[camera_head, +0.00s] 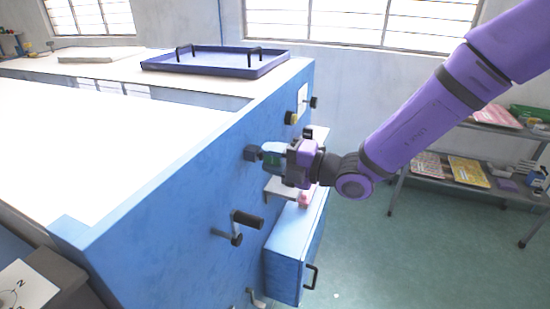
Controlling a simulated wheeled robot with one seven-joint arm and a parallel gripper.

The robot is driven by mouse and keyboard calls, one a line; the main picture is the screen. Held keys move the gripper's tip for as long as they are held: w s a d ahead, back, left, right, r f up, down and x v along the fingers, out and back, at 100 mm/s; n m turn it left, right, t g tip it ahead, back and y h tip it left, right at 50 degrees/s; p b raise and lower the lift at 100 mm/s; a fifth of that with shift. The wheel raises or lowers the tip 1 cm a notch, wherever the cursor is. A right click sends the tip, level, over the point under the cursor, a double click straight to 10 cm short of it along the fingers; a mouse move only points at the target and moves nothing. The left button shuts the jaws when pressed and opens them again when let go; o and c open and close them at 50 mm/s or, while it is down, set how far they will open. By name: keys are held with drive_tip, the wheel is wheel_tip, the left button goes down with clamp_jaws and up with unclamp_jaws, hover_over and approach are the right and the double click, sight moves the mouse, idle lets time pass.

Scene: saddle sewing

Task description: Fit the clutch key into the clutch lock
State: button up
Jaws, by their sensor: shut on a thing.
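My gripper (266,157) is at the side wall of the blue machine, pointing left at it. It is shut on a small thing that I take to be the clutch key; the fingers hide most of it. A dark square block (251,154) on the wall is right at the fingertips, and I take it to be the clutch lock. I cannot tell whether the key is inside the lock, touching it or just short of it.
The blue machine (170,215) has a crank handle (247,219) below my gripper and a yellow-and-black knob (291,118) beyond it. A small shelf (284,190) and a blue cabinet (290,250) stick out below. A blue tray (215,62) lies on top.

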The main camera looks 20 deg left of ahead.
drive_tip(key=shift+a, duration=0.3)
drive_tip(key=o, duration=1.1)
drive_tip(key=shift+d, duration=0.1)
drive_tip(key=d, duration=1)
drive_tip(key=shift+s+d, duration=0.3)
drive_tip(key=shift+s, duration=0.05)
